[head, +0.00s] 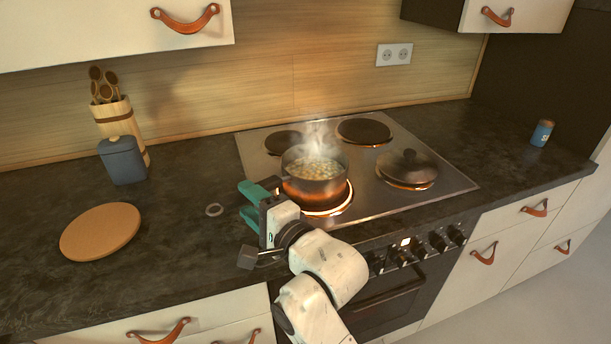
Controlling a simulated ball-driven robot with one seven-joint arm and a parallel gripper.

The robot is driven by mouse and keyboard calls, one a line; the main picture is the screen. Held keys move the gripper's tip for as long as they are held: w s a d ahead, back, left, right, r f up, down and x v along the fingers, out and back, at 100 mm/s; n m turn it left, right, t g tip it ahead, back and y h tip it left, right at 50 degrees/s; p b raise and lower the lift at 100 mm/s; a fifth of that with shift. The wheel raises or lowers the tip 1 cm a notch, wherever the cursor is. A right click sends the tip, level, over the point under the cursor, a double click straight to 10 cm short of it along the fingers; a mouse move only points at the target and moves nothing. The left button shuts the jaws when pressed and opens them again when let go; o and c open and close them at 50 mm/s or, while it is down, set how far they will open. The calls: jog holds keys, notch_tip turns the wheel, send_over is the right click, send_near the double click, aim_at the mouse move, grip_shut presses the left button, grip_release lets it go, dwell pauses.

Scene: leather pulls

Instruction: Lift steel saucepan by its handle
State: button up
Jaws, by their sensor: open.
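The steel saucepan (314,178) stands on the glowing front left burner of the hob. It holds a steaming yellowish food. Its handle seems to point left toward my gripper, where a short dark piece shows, but most of it is hidden. My gripper (248,204) has teal fingers and is open, just left of the saucepan at the hob's left edge. I cannot tell whether the handle lies between the fingers.
A round wooden board (100,231), a blue-grey canister (123,160) and a utensil holder (115,118) stand left. A blue can (542,133) stands far right.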

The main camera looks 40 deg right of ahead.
jog(key=shift+w+a, duration=0.1)
jog(key=shift+w, duration=1)
grip_shut()
jog(key=shift+r, duration=0.15)
